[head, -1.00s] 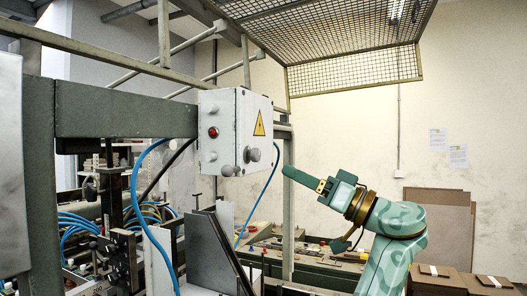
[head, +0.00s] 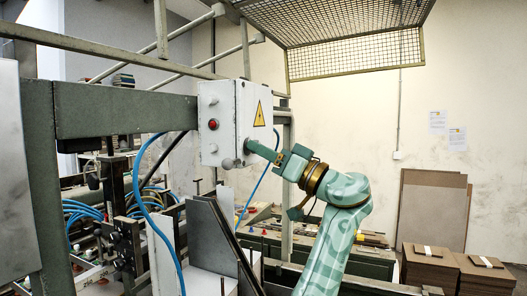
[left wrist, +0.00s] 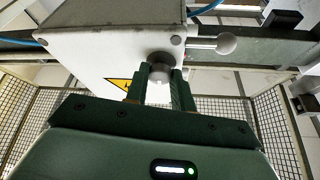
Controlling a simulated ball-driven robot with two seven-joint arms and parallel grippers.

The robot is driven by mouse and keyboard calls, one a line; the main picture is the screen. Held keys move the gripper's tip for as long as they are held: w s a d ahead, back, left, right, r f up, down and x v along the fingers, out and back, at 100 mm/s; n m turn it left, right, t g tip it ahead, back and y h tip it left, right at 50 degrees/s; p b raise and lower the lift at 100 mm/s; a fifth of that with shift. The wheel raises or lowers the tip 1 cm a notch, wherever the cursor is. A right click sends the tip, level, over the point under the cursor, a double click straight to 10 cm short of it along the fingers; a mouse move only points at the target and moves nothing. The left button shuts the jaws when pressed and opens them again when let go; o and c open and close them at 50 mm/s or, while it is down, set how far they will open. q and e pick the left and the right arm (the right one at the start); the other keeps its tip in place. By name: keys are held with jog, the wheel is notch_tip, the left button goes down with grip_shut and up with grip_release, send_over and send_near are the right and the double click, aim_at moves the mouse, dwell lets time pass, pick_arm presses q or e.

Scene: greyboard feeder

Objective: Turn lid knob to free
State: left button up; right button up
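The white control box (head: 223,120) has a yellow warning triangle and a red button. A grey ball-ended handle (head: 227,163) sticks out at its lower front; it also shows in the left wrist view (left wrist: 226,43). The round grey lid knob (left wrist: 160,68) is on the box face in the left wrist view; in the head view the finger hides it. My left gripper (head: 252,147) is at the box's lower right. In the left wrist view its fingers (left wrist: 160,80) are apart, one on each side of the knob; firm contact is not visible. My right gripper is not in view.
A green frame beam (head: 120,108) runs left of the box. A blue hose (head: 150,215) hangs in front. A mesh guard (head: 335,30) is overhead. Stacked brown board (head: 430,268) stands at the lower right.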

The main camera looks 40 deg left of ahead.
pick_arm(q)
jog(key=shift+m+t, duration=0.4)
jog(key=shift+m, duration=0.2)
jog(key=shift+s+d+r+m+t+h+p, duration=0.15)
jog(key=shift+m+t+h+p, duration=0.7)
jog(key=shift+m+p, duration=1.65)
jog(key=shift+a+r+m+t+h+p, duration=0.15)
jog(key=shift+m+t+h+p, duration=0.8)
jog(key=shift+m, duration=3.1)
jog(key=shift+s+d+r+m+t+h+p, duration=0.2)
jog(key=shift+m+t+h+p, duration=0.55)
jog(key=shift+m+p, duration=1.8)
jog(key=shift+w+a+m+b, duration=0.1)
jog(key=shift+m+b, duration=0.6)
jog(key=o, duration=1)
